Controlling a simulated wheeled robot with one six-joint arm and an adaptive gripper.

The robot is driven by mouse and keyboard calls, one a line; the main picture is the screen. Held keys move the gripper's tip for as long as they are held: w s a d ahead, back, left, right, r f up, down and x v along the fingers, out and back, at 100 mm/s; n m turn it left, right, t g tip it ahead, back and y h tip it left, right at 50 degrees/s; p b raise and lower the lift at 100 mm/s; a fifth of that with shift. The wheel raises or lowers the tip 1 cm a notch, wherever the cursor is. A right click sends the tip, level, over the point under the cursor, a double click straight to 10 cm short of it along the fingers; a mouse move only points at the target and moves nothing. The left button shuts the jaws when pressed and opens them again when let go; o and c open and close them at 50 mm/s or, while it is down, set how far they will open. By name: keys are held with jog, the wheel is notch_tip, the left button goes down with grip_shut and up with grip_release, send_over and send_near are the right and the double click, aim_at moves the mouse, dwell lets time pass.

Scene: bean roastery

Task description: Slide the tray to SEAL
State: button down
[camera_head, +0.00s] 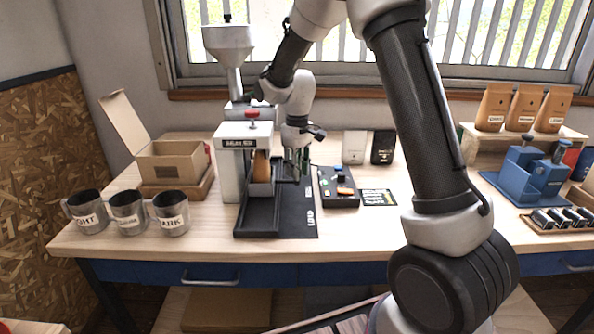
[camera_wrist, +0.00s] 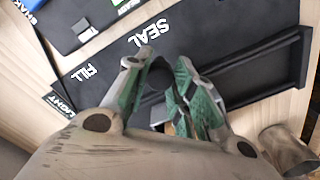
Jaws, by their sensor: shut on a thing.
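The tray (camera_head: 262,188) is a small grey carrier in the dark track (camera_head: 262,222), with a brown bag (camera_head: 262,166) standing in it. It is close beside the white press (camera_head: 245,131). My gripper (camera_head: 298,158) is low over the track, just right of the bag. In the wrist view its green-padded fingers (camera_wrist: 168,92) are closed around a dark part at the tray; the fingers hide most of the tray. The word SEAL (camera_wrist: 148,33) is printed on the black mat, with FILL (camera_wrist: 82,72) to its left. The tray's exact alignment with these marks is unclear.
A funnel hopper (camera_head: 229,50) stands behind the press. Three metal mugs (camera_head: 126,212) and an open carton (camera_head: 173,162) are on the left. A control box (camera_head: 338,188) sits right of the mat. The track's front stretch is bare.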

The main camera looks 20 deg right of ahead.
jog(key=c, duration=1.2)
grip_release()
jog(key=shift+o, duration=0.2)
notch_tip(320, 180, up, 12)
jog(key=s+d+r+m+t, duration=0.1)
jog(key=s+d, duration=0.2)
jog(key=s, duration=0.7)
jog(key=s+d+r+m+t, duration=0.2)
jog(key=s+d, duration=0.2)
jog(key=s, duration=0.7)
jog(key=s+d+r+m+t, duration=0.1)
jog(key=s+d, duration=0.3)
jog(key=s, duration=0.6)
jog(key=shift+s+r+m, duration=0.35)
jog(key=shift+r+m, duration=0.25)
jog(key=shift+m, duration=0.1)
